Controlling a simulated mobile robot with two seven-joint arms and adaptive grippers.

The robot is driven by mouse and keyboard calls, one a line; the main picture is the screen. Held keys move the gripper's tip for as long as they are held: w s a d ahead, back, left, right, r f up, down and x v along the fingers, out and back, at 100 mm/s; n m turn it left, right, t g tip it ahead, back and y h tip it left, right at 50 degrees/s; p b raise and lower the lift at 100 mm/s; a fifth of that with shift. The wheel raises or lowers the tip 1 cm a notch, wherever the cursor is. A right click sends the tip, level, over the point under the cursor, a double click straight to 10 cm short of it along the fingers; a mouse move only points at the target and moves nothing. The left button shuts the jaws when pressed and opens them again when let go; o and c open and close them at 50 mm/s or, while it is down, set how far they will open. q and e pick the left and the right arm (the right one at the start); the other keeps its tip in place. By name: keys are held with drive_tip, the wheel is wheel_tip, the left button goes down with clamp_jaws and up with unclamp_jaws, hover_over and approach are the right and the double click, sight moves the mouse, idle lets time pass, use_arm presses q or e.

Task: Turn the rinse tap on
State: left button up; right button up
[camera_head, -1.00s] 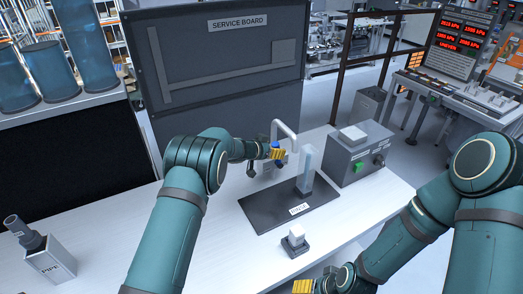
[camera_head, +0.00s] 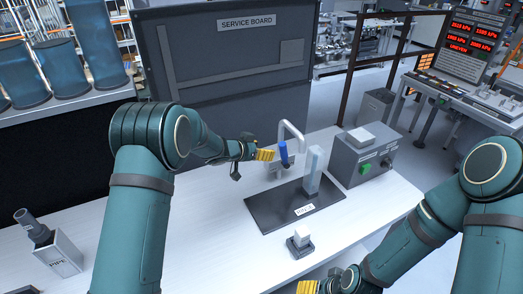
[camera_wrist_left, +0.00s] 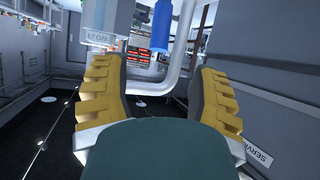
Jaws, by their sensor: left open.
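The rinse tap (camera_head: 292,127) is a pale bent pipe at the back of the dark rinse mat (camera_head: 265,208), with a blue handle (camera_head: 284,153) standing nearly upright at its side. In the left wrist view the blue handle (camera_wrist_left: 161,25) and the pipe (camera_wrist_left: 178,72) show beyond my fingers. My left gripper (camera_head: 266,155) is open and empty, just left of the blue handle and apart from it. My right gripper (camera_head: 308,287) shows only partly at the bottom edge; its opening is not clear.
A clear upright block (camera_head: 313,170) stands on the mat. A grey box with a green button (camera_head: 365,155) is to the right. A small white-topped block (camera_head: 301,240) stands in front, and a pipe holder (camera_head: 55,253) at the left. The white counter (camera_head: 185,225) between is bare.

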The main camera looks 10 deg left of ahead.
sight(284, 155)
use_arm(q)
drive_tip(key=shift+f, duration=0.15)
drive_tip(key=c, duration=0.5)
drive_tip(key=f, duration=0.1)
drive_tip(key=s+d+f+n+b, duration=0.1)
drive_tip(key=f+n+h+b, duration=0.1)
drive_tip(key=shift+s+d+t, duration=0.15)
drive_tip(key=shift+d+t, duration=0.1)
drive_tip(key=shift+t, duration=0.05)
clamp_jaws()
drive_tip(key=s+a+f+n+t+y+b, duration=0.1)
drive_tip(key=s+f+n+t+y+b, duration=0.15)
drive_tip(key=n+t+b, duration=0.6)
drive_tip(key=s+a+f+n+t+y+b, duration=0.1)
drive_tip(key=s+a+f+n+y+b, duration=0.2)
drive_tip(key=n, duration=1.1)
drive_tip(key=w+d+r, duration=0.1)
drive_tip(key=w+d, duration=0.2)
drive_tip(key=w, duration=0.3)
drive_tip(key=w+d+r+b, duration=0.1)
drive_tip(key=w+d, duration=0.2)
drive_tip(key=w, duration=0.3)
drive_tip(key=shift+w+d, duration=0.3)
drive_tip(key=shift+w, duration=0.05)
